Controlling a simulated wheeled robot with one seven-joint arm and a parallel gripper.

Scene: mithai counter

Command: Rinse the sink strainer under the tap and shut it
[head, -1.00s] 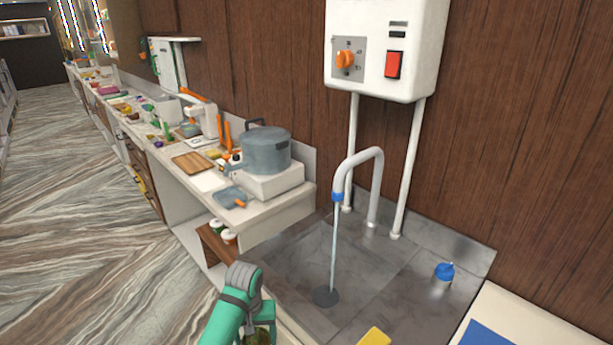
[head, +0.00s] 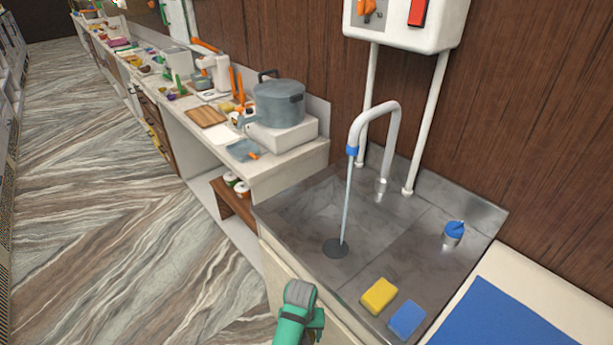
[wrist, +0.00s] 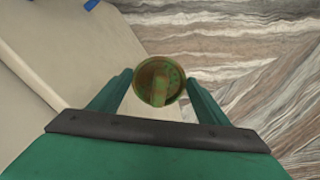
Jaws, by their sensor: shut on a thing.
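In the wrist view my gripper (wrist: 160,77) is shut on the sink strainer (wrist: 153,90), a round piece with green-brown grime and a bar across its face. The strainer is held over the floor beside a pale cabinet edge, outside the sink. In the head view my green arm shows at the bottom edge; the strainer is out of frame there. The tap (head: 392,125) is a curved white pipe with a blue collar. A thin water stream (head: 347,200) runs from it to the dark round drain (head: 335,248) in the grey metal sink (head: 300,210). A blue-topped knob (head: 453,232) stands at the sink's right.
A yellow sponge (head: 379,296) and a blue sponge (head: 407,319) lie at the sink's front edge. A blue mat (head: 490,315) lies on the right counter. A pot (head: 279,104) stands on the left counter. A white heater box hangs above the tap. The floor at left is clear.

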